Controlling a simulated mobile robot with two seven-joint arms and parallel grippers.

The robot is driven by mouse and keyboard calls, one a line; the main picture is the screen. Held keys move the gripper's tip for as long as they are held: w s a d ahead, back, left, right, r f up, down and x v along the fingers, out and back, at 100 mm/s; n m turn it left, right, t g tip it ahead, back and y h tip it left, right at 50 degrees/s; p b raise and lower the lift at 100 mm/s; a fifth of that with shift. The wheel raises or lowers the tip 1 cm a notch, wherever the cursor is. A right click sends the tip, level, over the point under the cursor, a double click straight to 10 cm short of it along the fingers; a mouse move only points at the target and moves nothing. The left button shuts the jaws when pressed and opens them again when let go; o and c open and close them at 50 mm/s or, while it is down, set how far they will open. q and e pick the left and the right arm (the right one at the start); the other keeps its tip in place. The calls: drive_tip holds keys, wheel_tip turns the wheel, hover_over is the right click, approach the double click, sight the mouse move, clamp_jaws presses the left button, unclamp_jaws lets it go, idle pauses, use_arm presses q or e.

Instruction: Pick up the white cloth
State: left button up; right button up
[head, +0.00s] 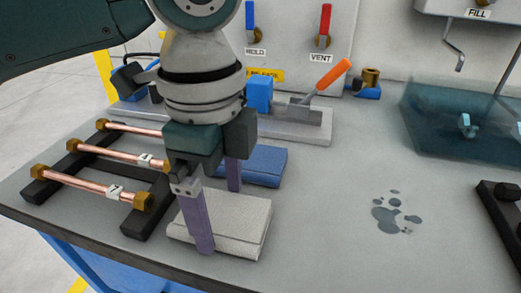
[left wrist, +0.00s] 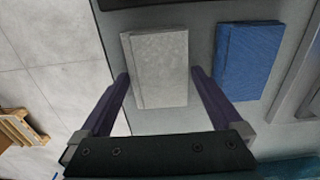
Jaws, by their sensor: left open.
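The white cloth (head: 236,222) lies folded flat on the grey bench in the head view. In the left wrist view the white cloth (left wrist: 160,70) appears ahead of my fingers, near the middle. My left gripper (head: 218,212) is open, pointing down over the cloth. In the head view one purple finger stands in front of the cloth and hides part of it. In the left wrist view the two fingers of my left gripper (left wrist: 158,77) are spread to either side of the cloth's near end, with nothing between them gripped. My right gripper is not seen.
A folded blue cloth (head: 258,165) lies just behind the white one. Copper tubes (head: 95,190) with brass ends rest on a black rack at left. A tool with an orange handle (head: 332,76) stands behind. A water puddle (head: 396,214) lies at right. A clear tank (head: 455,125) is beyond.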

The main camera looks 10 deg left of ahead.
sight(222, 213)
use_arm(q)
drive_tip(key=shift+f, duration=0.4)
drive_tip(key=shift+c, duration=0.2)
drive_tip(key=c, duration=1)
drive_tip(key=shift+c, duration=0.2)
drive_tip(key=shift+r, duration=0.1)
wheel_tip(222, 213, up, 20)
drive_tip(key=p, duration=0.4)
